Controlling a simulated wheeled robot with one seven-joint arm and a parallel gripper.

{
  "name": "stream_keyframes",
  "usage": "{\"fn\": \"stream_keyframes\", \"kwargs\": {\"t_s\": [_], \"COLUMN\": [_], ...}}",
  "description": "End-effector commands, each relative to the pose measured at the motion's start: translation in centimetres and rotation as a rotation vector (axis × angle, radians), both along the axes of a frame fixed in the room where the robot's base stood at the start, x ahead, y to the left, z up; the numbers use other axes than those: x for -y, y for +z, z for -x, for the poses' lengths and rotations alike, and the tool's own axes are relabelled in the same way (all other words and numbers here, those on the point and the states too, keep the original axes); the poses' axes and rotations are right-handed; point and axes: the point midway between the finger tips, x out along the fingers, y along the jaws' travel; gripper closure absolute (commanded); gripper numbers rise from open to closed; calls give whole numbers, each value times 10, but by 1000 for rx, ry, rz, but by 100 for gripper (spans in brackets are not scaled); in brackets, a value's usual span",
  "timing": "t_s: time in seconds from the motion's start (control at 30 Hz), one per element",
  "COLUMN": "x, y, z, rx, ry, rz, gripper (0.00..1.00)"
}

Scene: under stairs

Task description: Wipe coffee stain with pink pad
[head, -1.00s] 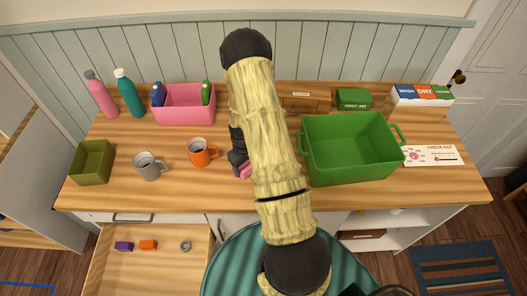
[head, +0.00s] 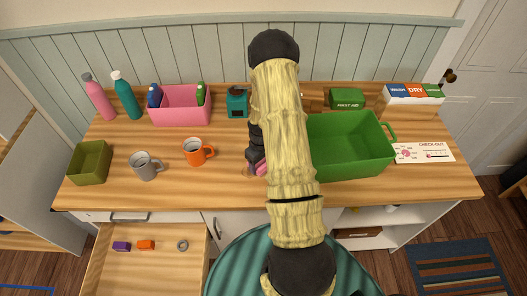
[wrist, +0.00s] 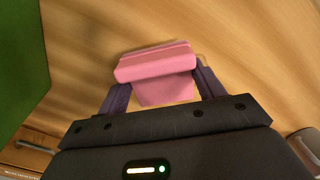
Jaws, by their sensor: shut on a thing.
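My gripper (wrist: 162,82) is shut on the pink pad (wrist: 154,64), with one dark purple finger at each side of it. The pad is down at the wooden counter (head: 215,185); I cannot tell for certain whether it touches. In the head view the pad (head: 261,168) shows only partly beside my arm, between the orange mug and the green bin. A faint brownish mark (head: 250,173), perhaps the coffee stain, shows just left of the pad. A thin curved trace also shows at the pad's right edge in the wrist view. My arm and the pad hide the rest.
The orange mug (head: 195,152) and grey mug (head: 144,166) stand to the left. The large green bin (head: 350,170) is close on the right. A pink caddy (head: 181,117) and teal dispenser (head: 237,103) stand behind. An open drawer (head: 150,275) juts out at lower left.

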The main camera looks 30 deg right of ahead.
Motion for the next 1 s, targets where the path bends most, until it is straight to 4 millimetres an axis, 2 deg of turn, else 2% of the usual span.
{"fn": "stream_keyframes", "kwargs": {"t_s": [0.1,0.6,1.0], "x": [-2,-5,-6], "y": [14,58,62], "z": [-1,-2,-2], "rx": [1,0,0], "ry": [4,10,11], "rz": [0,-1,-1], "gripper": [57,57,57]}}
